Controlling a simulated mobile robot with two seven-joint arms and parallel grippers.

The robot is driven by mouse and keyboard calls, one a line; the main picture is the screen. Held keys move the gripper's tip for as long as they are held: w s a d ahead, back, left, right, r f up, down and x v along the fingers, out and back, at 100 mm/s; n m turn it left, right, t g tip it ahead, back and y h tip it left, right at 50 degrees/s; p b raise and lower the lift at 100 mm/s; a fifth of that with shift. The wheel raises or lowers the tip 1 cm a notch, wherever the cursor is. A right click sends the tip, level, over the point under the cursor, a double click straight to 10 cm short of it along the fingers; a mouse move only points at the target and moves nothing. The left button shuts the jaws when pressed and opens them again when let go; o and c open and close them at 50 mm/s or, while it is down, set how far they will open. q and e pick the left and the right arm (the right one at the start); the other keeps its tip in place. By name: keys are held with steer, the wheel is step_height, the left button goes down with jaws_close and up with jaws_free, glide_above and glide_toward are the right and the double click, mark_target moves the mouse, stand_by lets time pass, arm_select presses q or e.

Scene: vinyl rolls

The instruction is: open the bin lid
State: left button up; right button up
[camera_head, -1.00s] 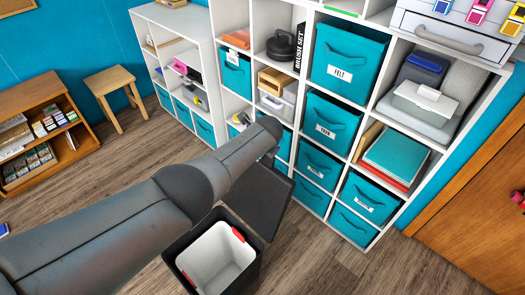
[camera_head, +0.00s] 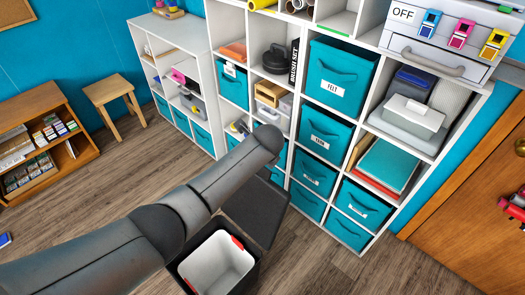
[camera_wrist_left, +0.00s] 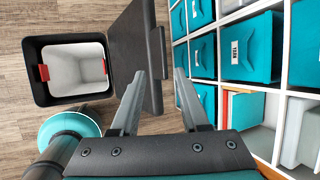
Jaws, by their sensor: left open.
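The black bin (camera_head: 177,268) stands on the floor at the bottom centre of the head view, with a white inner bucket (camera_head: 217,262) with red clips. The bin also shows at the upper left of the left wrist view (camera_wrist_left: 37,75). Its dark lid (camera_head: 250,212) stands open, swung away from the mouth toward the shelves; it also shows in the left wrist view (camera_wrist_left: 132,45). My left gripper (camera_wrist_left: 159,76) is open, its fingers near the lid's outer edge; I cannot tell whether they touch. In the head view my arm largely hides this gripper. My right gripper is not in view.
A white cube shelf (camera_head: 345,150) with teal boxes stands close behind the lid. A wooden stool (camera_head: 112,95) and a low wooden bookcase (camera_head: 40,140) are at the left. A wooden door (camera_head: 480,220) is at the right. The floor left of the bin is mostly clear.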

arm_select(q)
steer(key=shift+p+v, duration=0.55)
steer(key=shift+v, duration=2.45)
